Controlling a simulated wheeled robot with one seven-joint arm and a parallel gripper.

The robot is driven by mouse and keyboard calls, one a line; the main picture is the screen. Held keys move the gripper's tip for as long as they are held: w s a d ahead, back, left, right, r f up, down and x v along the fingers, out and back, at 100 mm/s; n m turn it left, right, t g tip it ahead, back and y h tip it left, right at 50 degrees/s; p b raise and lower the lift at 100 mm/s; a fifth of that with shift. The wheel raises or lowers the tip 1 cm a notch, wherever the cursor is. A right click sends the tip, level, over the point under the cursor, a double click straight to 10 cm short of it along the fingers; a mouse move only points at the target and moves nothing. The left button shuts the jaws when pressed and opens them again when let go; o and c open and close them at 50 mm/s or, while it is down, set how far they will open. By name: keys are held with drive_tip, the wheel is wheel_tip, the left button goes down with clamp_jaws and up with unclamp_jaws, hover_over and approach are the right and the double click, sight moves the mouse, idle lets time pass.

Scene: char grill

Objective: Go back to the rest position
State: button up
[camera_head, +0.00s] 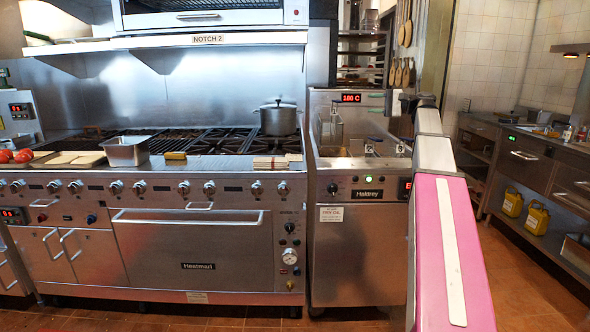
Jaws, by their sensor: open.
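My arm, pink and white, rises from the bottom right and stands in front of the fryer's right side. It narrows toward a dark end near the fryer's top. I cannot make out gripper fingers in this view. The steel range (200,240) with its char grill and burners fills the left and middle. The fryer (352,255), marked Haldrey and reading 180 C, stands to its right, partly hidden by my arm.
On the range are a lidded pot (278,118), a steel pan (126,151), a yellow block (175,156), bread slices (75,158) and tomatoes (22,156). Yellow jugs (537,218) sit under the right counter (530,165). Tiled floor (530,275) is open at the right.

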drive_tip(key=s+a+f+h, duration=0.2)
drive_tip(key=a+f+h, duration=0.1)
drive_tip(key=f, duration=1)
drive_tip(key=s+a+f+m+h, duration=0.1)
drive_tip(key=s+a+f+h, duration=0.15)
drive_tip(key=f, duration=0.95)
drive_tip(key=s+a+f+h, duration=0.3)
drive_tip(key=a+f, duration=0.1)
drive_tip(key=f, duration=0.9)
drive_tip(key=s+f+n+g+h, duration=0.3)
drive_tip(key=s+f+h, duration=0.5)
drive_tip(key=s+f, duration=1)
wheel_tip(320, 180, down, 4)
drive_tip(key=shift+s+d+f+n+h, duration=0.2)
drive_tip(key=shift+s+n+h, duration=0.15)
drive_tip(key=shift+n, duration=0.55)
